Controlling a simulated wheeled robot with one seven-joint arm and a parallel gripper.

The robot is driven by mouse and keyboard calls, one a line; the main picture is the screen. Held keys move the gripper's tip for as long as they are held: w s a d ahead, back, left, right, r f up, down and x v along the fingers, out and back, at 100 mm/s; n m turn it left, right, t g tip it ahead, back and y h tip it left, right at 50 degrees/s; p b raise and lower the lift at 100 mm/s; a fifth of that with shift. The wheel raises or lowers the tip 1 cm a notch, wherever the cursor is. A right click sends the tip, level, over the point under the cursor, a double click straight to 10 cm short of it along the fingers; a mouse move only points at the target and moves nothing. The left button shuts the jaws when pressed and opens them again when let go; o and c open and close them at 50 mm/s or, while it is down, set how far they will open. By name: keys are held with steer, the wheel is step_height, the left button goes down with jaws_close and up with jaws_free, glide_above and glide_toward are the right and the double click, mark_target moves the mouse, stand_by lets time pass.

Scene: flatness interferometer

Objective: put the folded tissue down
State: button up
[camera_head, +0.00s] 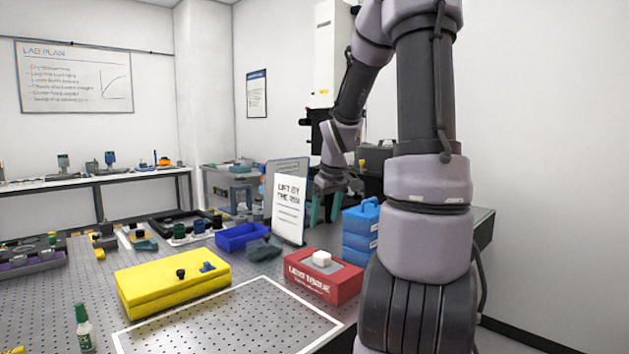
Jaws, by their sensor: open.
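A small white wad of tissue (321,258) sits on top of a red box (320,282) labelled as lens tissue, on the perforated table. I cannot tell whether it is the folded tissue or a sheet sticking out of the box. My gripper (324,214) is behind the box, beside the standing sign, with its teal fingers apart. I see nothing between them, though the sign and distance hide part of that area. A dark grey-green crumpled cloth (263,250) lies behind the white-outlined area.
A yellow case (172,284) lies left of the white-outlined bare area (235,325). My arm blocks the right side.

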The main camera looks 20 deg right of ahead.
steer(key=s+a+r+m+t+y, duration=0.1)
steer(key=s+a+r+m, duration=0.2)
steer(key=s+a+r, duration=0.3)
steer(key=s+a+r+m+t+y, duration=0.1)
steer(key=s+a+r+m+t, duration=0.1)
steer(key=s+a+r, duration=0.4)
steer(key=s+r+m, duration=0.1)
steer(key=s+r, duration=0.2)
steer(key=s, duration=0.4)
steer(key=shift+a+r+m+t, duration=0.2)
steer(key=shift+r+m+t, duration=0.1)
